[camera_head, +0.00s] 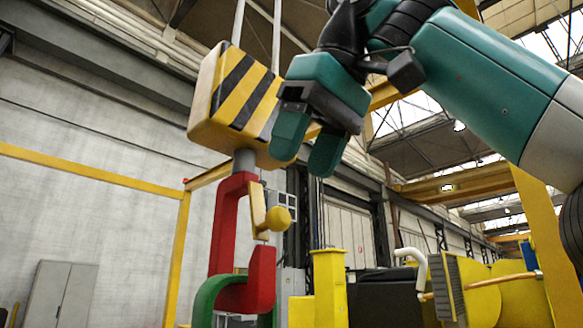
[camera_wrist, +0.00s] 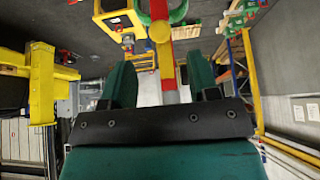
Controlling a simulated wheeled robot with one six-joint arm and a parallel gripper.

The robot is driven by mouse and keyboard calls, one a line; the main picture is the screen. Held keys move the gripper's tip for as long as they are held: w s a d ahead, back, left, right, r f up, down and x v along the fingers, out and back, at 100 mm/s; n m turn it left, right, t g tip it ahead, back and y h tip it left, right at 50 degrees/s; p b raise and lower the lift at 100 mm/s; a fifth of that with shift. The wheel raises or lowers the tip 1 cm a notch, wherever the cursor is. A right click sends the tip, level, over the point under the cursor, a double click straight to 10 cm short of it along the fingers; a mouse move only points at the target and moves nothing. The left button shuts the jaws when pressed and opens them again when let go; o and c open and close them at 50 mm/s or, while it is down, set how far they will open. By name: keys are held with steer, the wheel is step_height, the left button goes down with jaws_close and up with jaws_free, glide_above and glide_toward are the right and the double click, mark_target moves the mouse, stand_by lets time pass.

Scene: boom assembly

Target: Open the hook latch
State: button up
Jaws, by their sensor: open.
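A red hook (camera_head: 222,240) hangs below a yellow block with black stripes (camera_head: 225,95). Its yellow latch (camera_head: 258,210) stands nearly upright across the hook's mouth on the right side, so it looks closed. A round yellow knob (camera_head: 279,218) sticks out from the latch. A green ring (camera_head: 207,298) passes through the bottom of the hook. My gripper (camera_head: 309,150) is open and empty, above and right of the knob, apart from it. In the wrist view, the knob (camera_wrist: 160,32) shows ahead of and between my gripper's (camera_wrist: 160,75) fingers, with red hook (camera_wrist: 168,75) behind.
The striped block is close beside my gripper on the left in the head view. Yellow machinery (camera_head: 330,290) and a white bent pipe (camera_head: 410,257) stand low on the right. A grey cabinet (camera_head: 60,293) stands at the far wall. Space around the knob looks clear.

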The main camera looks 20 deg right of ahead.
steer(key=s+d, duration=0.5)
steer(key=s, duration=0.4)
steer(key=shift+s, duration=0.35)
steer(key=w+a+f+n+g+b, duration=0.1)
steer(key=w+a+f+b, duration=0.15)
steer(key=f, duration=0.55)
steer(key=w+a+f+b, duration=0.2)
steer(key=w+f+b, duration=0.15)
steer(key=f, duration=0.45)
step_height(320, 180, down, 33)
steer(key=w+n+g+b, duration=0.1)
steer(key=w+g+b, duration=0.2)
steer(key=b, duration=0.6)
steer(key=shift+g+y, duration=0.7)
steer(key=shift+g, duration=0.1)
steer(key=s+f+b, duration=0.1)
steer(key=s+f, duration=0.1)
steer(key=f, duration=0.3)
steer(key=s+d+f+b, duration=0.1)
steer(key=s+f, duration=0.1)
steer(key=f, duration=0.3)
steer(key=s+d+f+b, duration=0.1)
steer(key=f+b, duration=0.1)
steer(key=f, duration=0.3)
steer(key=shift+s+f, duration=0.2)
steer(key=shift+s, duration=0.2)
steer(key=shift+a, duration=0.1)
steer(key=shift+r, duration=0.1)
